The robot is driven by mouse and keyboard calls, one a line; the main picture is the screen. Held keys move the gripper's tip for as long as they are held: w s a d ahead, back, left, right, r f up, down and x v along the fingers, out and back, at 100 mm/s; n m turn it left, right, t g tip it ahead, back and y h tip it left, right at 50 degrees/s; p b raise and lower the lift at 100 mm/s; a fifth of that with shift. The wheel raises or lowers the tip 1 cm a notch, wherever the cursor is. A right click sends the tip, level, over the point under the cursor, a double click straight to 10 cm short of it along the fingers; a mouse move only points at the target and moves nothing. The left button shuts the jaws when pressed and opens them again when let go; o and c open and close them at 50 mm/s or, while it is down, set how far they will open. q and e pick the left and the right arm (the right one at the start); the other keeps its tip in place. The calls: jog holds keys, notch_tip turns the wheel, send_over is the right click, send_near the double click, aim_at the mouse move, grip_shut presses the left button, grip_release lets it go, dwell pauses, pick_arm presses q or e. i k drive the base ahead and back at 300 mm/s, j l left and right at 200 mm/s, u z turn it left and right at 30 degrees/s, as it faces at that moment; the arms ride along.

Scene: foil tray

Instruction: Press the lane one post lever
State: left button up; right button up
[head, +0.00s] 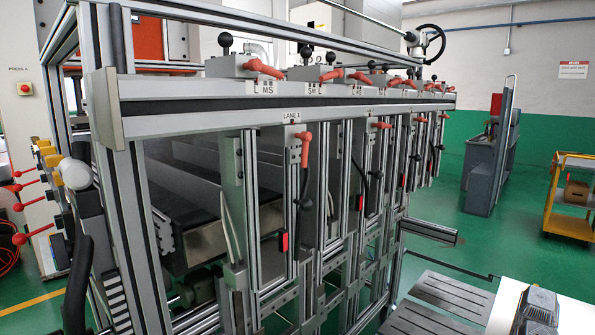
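The lane one post lever (304,147) is a red-orange bent handle near the top of an upright metal post (292,190). It sits just below a white "LANE 1" label (291,116) on the long front rail. Its upper part runs sideways from the post and its end hangs down. No gripper shows near it, and neither gripper's fingers are in view.
More posts with red levers (381,125) recede to the right. Red handles (263,69) and black knobs line the top rail. Red-ball levers (20,239) stand at far left. A yellow cart (570,225) stands at right; green floor is open before it.

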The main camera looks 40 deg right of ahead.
aim_at(306, 136)
jog(key=z, duration=1.4)
